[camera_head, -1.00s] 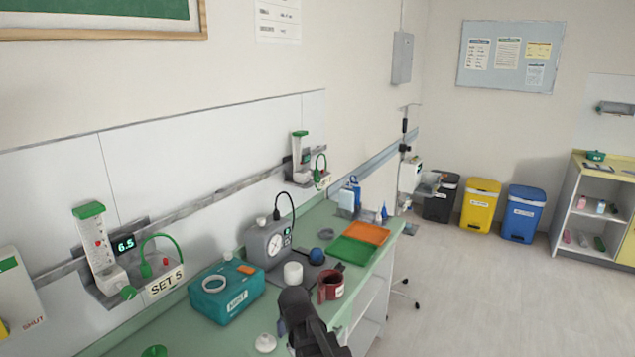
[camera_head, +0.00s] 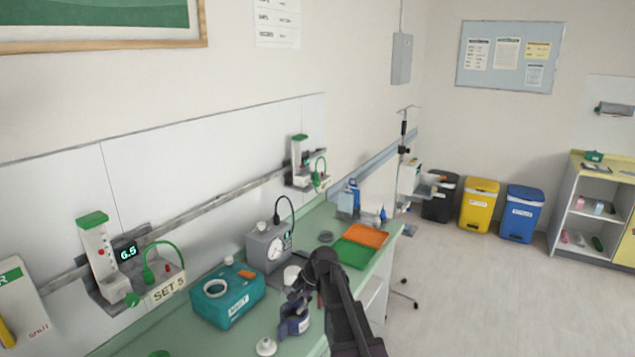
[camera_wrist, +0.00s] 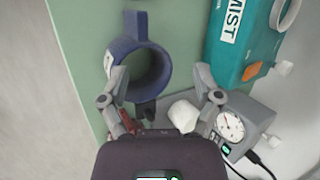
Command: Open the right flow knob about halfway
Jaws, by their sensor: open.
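The right flowmeter (camera_head: 300,158), with a green cap and green hose, hangs on the wall rail in the head view. Its knob is too small to make out clearly. A second flowmeter (camera_head: 97,250), nearer at the left, has a green knob (camera_head: 131,299), a display reading 6.5 and a "SET 5" label. My gripper (camera_head: 294,302) is low over the counter, well in front of the right flowmeter and away from both. In the wrist view my gripper (camera_wrist: 162,78) is open and its fingers are apart, with a blue mug (camera_wrist: 140,62) below; neither flowmeter shows there.
A teal box (camera_head: 226,295), a grey gauge box (camera_head: 268,248) and a white lid-like piece (camera_head: 266,346) stand on the green counter (camera_head: 205,337). Green and orange trays (camera_head: 352,252) lie farther back. Bins (camera_head: 480,205) stand at the far wall; the floor at right is clear.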

